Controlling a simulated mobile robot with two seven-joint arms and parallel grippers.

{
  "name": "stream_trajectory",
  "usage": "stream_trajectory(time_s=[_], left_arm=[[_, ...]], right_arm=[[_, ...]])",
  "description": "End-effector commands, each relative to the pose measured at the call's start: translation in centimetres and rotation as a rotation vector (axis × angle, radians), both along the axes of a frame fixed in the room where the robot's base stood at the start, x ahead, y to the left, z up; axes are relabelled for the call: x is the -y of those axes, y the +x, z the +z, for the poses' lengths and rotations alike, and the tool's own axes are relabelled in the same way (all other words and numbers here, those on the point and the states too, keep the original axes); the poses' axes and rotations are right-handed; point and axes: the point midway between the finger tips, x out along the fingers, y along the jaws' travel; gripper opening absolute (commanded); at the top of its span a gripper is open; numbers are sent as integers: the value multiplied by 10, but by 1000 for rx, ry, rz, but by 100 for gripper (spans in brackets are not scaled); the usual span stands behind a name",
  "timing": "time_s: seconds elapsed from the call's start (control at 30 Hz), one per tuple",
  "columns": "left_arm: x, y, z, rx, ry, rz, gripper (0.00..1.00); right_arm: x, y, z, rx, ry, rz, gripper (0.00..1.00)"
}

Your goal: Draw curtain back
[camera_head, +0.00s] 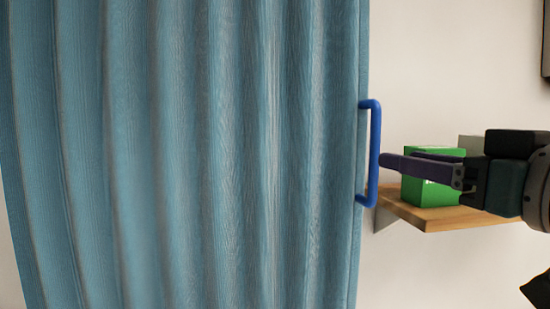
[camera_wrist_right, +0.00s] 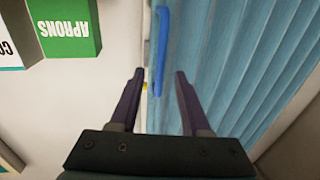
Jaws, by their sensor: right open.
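A blue-teal pleated curtain (camera_head: 190,150) hangs across the left and middle of the head view. A bright blue handle (camera_head: 375,150) stands upright on its right edge. My right gripper (camera_head: 385,165) comes in from the right, with its fingertips close to the handle; from the head view I cannot tell if they touch. In the right wrist view the gripper (camera_wrist_right: 160,75) has its two fingers apart with nothing between them. The handle (camera_wrist_right: 161,50) shows beyond the fingertips, and the curtain (camera_wrist_right: 240,60) is to the right. My left gripper is not in view.
A wooden shelf (camera_head: 440,218) on the wall holds a green box (camera_head: 415,190) behind my right gripper. In the wrist view the green box (camera_wrist_right: 68,28) reads "APRONS", with a white box (camera_wrist_right: 10,50) beside it. Bare wall lies above and below the shelf.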

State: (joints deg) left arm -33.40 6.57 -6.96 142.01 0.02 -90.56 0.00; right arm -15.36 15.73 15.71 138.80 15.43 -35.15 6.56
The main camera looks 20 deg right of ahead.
Motion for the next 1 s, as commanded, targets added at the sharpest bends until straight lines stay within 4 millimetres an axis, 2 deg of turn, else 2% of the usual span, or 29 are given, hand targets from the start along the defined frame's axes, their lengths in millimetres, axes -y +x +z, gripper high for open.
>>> stream_trajectory(time_s=[0.03, 0.1, 0.4, 0.83, 1.0], left_arm=[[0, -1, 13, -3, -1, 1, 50], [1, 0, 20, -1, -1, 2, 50], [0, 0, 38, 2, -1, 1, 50], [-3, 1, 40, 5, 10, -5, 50], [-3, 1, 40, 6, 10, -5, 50]], right_arm=[[1, 10, 6, -5, 4, -1, 47], [1, 23, 6, -5, 2, -1, 47], [2, 61, 2, -6, 1, 0, 47], [2, 69, 0, -6, 0, 0, 47], [2, 68, 0, -6, 0, 0, 28]])
